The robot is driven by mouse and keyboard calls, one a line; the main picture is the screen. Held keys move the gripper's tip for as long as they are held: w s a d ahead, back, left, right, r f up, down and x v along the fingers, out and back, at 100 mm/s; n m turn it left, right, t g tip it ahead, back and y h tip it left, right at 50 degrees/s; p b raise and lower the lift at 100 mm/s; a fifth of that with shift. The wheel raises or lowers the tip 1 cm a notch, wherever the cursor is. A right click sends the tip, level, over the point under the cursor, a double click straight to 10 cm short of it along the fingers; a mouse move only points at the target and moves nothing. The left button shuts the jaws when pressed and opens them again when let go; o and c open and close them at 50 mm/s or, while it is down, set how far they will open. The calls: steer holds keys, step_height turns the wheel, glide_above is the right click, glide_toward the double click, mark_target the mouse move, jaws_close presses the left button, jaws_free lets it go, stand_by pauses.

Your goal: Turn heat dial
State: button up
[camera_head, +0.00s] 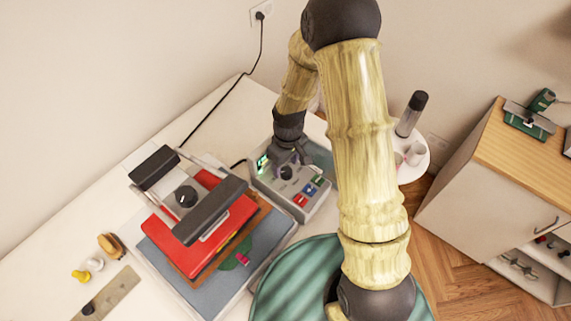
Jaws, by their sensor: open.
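A grey control box (318,196) stands on the white table behind and right of the heat press. A dark round dial (287,172) sits on its sloped face, with red, blue and green buttons to its right and a small lit green display (263,162) to its left. My gripper (289,160) is open and points down over the box, right above the dial. I cannot tell whether the fingers touch the dial. The heat press (219,233) has a red plate, dark bars and another black knob (186,196) on top. My arm hides part of the box's far side.
A brush (111,246), yellow and white small pieces and a ruler-like strip (108,293) lie left of the press. A black cable (217,102) runs to the wall socket. A green striped round seat (290,284) is in front. A wooden-topped cabinet (515,155) stands right.

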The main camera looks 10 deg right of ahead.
steer(key=shift+f, duration=0.8)
steer(key=c, duration=1)
steer(key=shift+m, duration=0.3)
steer(key=m+b, duration=0.2)
steer(key=m, duration=0.9)
steer(key=shift+d+t+b, duration=0.2)
steer(key=shift+t+b, duration=0.1)
steer(key=shift+b, duration=0.05)
